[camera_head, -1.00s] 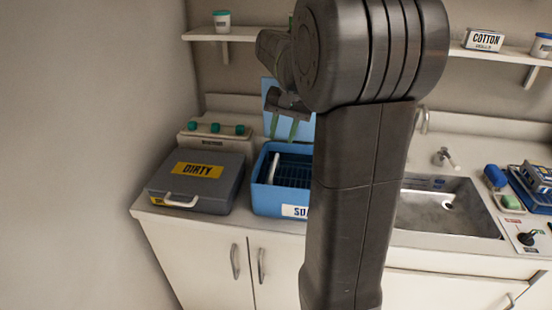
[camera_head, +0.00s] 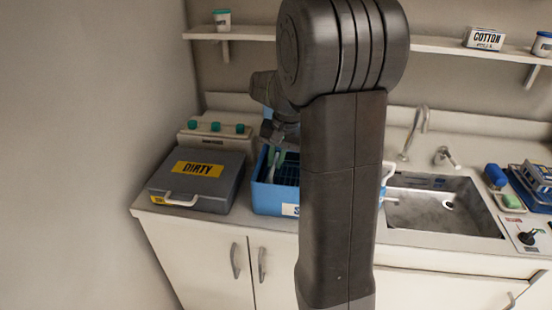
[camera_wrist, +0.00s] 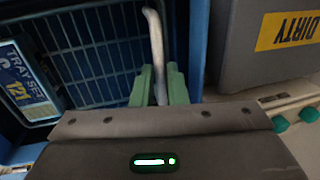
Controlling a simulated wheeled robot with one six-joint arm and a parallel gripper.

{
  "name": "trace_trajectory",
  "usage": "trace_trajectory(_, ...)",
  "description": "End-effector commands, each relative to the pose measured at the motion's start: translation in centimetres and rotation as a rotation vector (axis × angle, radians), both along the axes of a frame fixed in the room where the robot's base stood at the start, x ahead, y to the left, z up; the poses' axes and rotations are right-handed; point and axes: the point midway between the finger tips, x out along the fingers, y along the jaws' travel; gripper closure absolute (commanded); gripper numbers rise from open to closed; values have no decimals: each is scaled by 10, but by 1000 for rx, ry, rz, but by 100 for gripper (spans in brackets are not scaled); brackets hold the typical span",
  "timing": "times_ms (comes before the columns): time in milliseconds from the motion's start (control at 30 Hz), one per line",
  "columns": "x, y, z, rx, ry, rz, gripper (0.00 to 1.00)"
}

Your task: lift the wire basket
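The dark wire basket (camera_wrist: 97,64) sits inside the blue bin (camera_head: 266,201) on the counter. Its pale handle bar (camera_wrist: 156,45) runs up between the fingers of my gripper (camera_wrist: 160,85). The two green fingers stand close on either side of the bar and appear shut on it. In the head view my gripper (camera_head: 275,160) points down into the bin's left part.
A grey box labelled DIRTY (camera_head: 190,190) stands just left of the bin. A device with green knobs (camera_head: 215,138) is behind it. A sink (camera_head: 440,208) with a tap lies to the right. A shelf (camera_head: 245,34) runs above. A tray label (camera_wrist: 27,85) shows at the wrist view's left.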

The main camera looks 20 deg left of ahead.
Motion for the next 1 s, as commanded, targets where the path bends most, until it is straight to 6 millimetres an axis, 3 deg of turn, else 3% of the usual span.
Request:
trace_trajectory(367, 0, 0, 4, 0, -1, 0, 100)
trace_trajectory(567, 1, 0, 28, 0, -1, 1, 100)
trace_trajectory(800, 1, 0, 70, 2, -3, 0, 100)
trace_trajectory(1000, 1, 0, 82, 2, -3, 0, 100)
